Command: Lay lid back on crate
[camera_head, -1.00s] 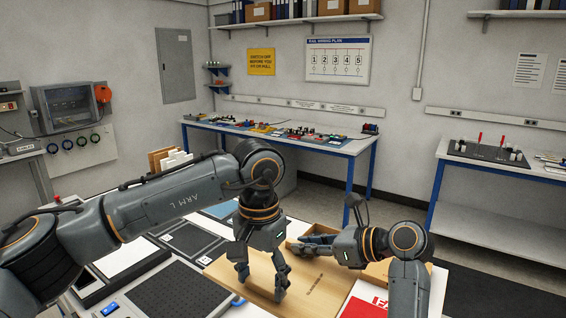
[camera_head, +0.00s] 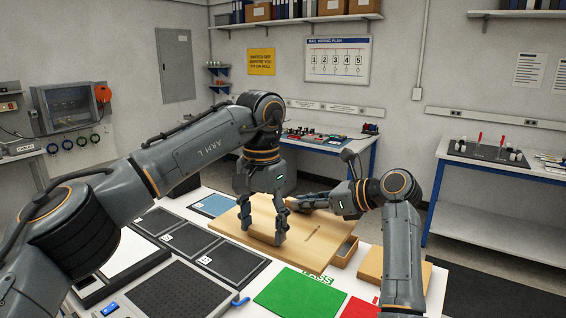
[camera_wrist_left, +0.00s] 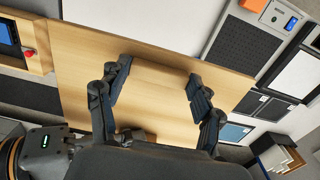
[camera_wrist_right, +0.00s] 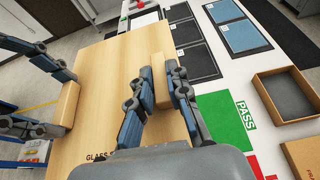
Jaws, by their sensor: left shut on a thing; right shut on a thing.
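The lid is a flat wooden board (camera_head: 306,256) with lettering, held up above the table. It fills much of the right wrist view (camera_wrist_right: 112,80). My left gripper (camera_head: 262,225) is shut on one wooden grip block of the lid (camera_wrist_right: 68,105). My right gripper (camera_head: 298,204) is shut on the other block (camera_wrist_right: 163,72). The crate (camera_head: 347,252) sits on the table, mostly hidden behind the lid in the head view. In the right wrist view the open crate (camera_wrist_right: 290,95) shows a grey inside, beside and apart from the lid in the picture.
A green PASS mat (camera_head: 298,292) and a red mat (camera_head: 360,307) lie in front. A brown box (camera_head: 372,264) is right of the crate, partly behind my right arm. Dark mats (camera_head: 190,238) and a blue mat (camera_head: 214,205) lie left. A wall bench (camera_head: 325,147) stands behind.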

